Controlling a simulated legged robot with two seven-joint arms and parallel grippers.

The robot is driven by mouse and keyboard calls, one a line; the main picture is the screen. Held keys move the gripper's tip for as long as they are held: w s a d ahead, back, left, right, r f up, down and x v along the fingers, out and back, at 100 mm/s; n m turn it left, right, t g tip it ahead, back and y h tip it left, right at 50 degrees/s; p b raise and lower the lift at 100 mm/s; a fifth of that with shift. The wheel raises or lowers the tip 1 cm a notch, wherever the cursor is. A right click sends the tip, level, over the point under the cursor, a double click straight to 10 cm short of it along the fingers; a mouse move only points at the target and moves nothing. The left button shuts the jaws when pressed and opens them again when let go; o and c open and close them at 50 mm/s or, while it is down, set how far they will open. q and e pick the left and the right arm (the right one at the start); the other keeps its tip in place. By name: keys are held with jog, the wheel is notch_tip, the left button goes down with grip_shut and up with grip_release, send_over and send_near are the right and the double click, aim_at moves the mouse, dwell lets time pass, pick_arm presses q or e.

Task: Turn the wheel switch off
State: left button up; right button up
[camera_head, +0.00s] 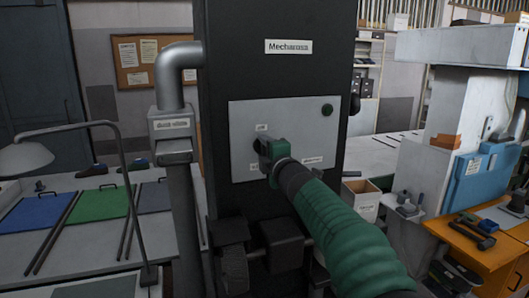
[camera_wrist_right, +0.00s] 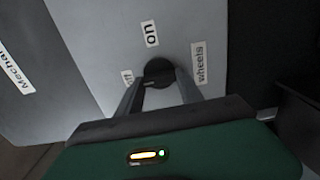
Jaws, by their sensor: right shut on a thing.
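The wheel switch (camera_wrist_right: 158,72) is a round black knob on a light grey panel (camera_head: 240,118) of a black machine. In the right wrist view the labels "on" (camera_wrist_right: 150,33) and "wheels" (camera_wrist_right: 200,62) lie around it, and another label (camera_wrist_right: 127,77) is partly hidden by a finger. My right gripper (camera_wrist_right: 160,92) has its two fingers on either side of the knob and is shut on it. In the head view my right gripper (camera_head: 264,152) reaches the panel's left part and hides most of the knob. My left gripper is not in view.
A second black knob (camera_head: 327,110) sits at the panel's upper right. A grey pipe (camera_head: 172,75) stands left of the machine. A lamp (camera_head: 30,155) and coloured boards (camera_head: 100,208) are on the left table. An orange bench (camera_head: 495,250) with tools is at the right.

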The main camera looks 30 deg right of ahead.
jog(key=shift+f, duration=0.4)
jog(key=o, duration=1.3)
jog(key=shift+o, duration=0.4)
jog(key=shift+r, duration=0.15)
jog(key=shift+w, duration=0.15)
jog(key=b+v, duration=0.1)
jog(key=v, duration=1.5)
jog(key=shift+s+a+b, duration=0.2)
jog(key=shift+s+b, duration=0.1)
